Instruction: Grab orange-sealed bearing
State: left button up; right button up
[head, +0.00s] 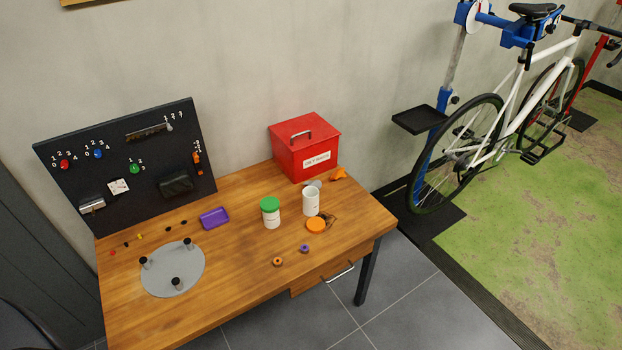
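The orange-sealed bearing (277,262), a small orange ring with a dark centre, lies flat on the wooden workbench (235,285) near its front edge. A similar small ring with a purple seal (305,248) lies a little to its right and farther back. The two rings are apart. Neither of my grippers is in view, so nothing is seen near or holding the bearing.
Behind the rings stand a green-lidded jar (270,213), an open white jar (311,202) and an orange lid (316,226). A red box (304,148) is at the back. A grey disc (172,269) with dark posts and a purple tray (214,218) are to the left.

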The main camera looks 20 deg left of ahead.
aim_at(277, 262)
jog(key=u, duration=0.85)
